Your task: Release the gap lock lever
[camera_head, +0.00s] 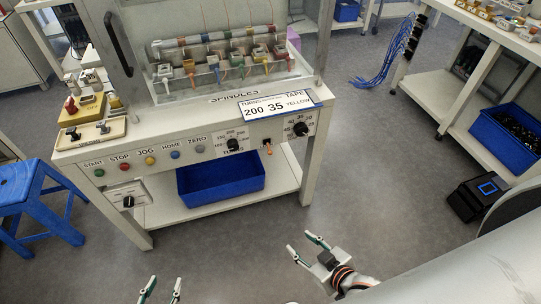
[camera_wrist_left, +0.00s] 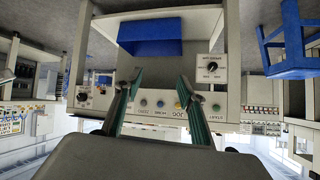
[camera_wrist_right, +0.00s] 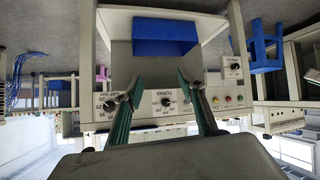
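No part is legibly marked as the gap lock lever, so I cannot tell which it is. The winding machine (camera_head: 180,140) has a front panel with coloured buttons and black knobs. A small cream plate with dark levers (camera_head: 90,132) sits on its left end, below a yellow block with a red knob (camera_head: 72,104). A small orange-tipped switch (camera_head: 268,148) is on the front panel. My left gripper (camera_head: 160,289) is open and empty at the bottom edge, well in front of the machine. My right gripper (camera_head: 305,248) is open and empty, further right over the floor.
A blue bin (camera_head: 222,180) stands on the machine's lower shelf. A blue stool (camera_head: 38,200) is at the left. A shelf unit with a blue bin (camera_head: 506,135) and a black box (camera_head: 478,196) are at the right. The floor before the machine is clear.

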